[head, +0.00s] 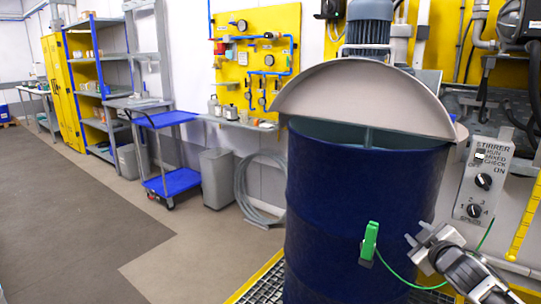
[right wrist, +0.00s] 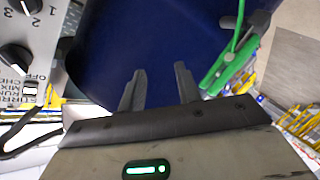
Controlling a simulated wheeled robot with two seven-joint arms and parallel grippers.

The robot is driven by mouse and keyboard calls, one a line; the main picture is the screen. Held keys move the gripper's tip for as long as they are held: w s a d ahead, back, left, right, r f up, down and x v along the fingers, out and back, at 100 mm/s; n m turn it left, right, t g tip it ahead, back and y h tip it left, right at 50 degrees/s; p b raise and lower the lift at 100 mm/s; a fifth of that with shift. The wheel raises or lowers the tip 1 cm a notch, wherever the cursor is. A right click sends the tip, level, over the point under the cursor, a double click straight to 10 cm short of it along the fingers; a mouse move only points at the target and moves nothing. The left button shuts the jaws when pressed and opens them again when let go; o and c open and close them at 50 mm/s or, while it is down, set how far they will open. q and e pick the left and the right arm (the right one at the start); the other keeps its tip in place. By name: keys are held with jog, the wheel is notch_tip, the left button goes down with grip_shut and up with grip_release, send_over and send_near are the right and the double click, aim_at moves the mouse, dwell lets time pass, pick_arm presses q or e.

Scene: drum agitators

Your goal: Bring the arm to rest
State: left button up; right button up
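My right gripper (head: 413,232) is at the lower right of the head view, in front of the blue drum (head: 335,215). In the right wrist view its two fingers (right wrist: 160,68) stand apart with nothing between them, so it is open and empty. The drum fills the background beyond them. A green clamp (head: 370,242) with a green cable sits at the drum's side, left of the gripper and apart from it. The clamp also shows in the right wrist view (right wrist: 222,72), to the right of the fingers. My left gripper is not in view.
A grey stirrer control box (head: 483,182) with knobs and a switch is on the right. The drum has a half-round grey lid (head: 365,97) and a motor (head: 369,27) above. A blue trolley (head: 172,182) and grey bin (head: 216,178) stand left. The left floor is clear.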

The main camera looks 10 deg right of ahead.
jog(key=s+a+f+g+y, duration=0.1)
jog(key=s+a+f+y, duration=0.1)
jog(key=s+a+f, duration=0.45)
jog(key=s+a+f+g+y, duration=0.1)
jog(key=s+a+f+y, duration=0.15)
jog(key=a+f, duration=0.65)
jog(key=s+a+f+m+g+y, duration=0.2)
jog(key=s+a+f+m+y, duration=0.1)
jog(key=s+a, duration=1.3)
jog(key=a, duration=0.4)
jog(key=shift+s, duration=0.15)
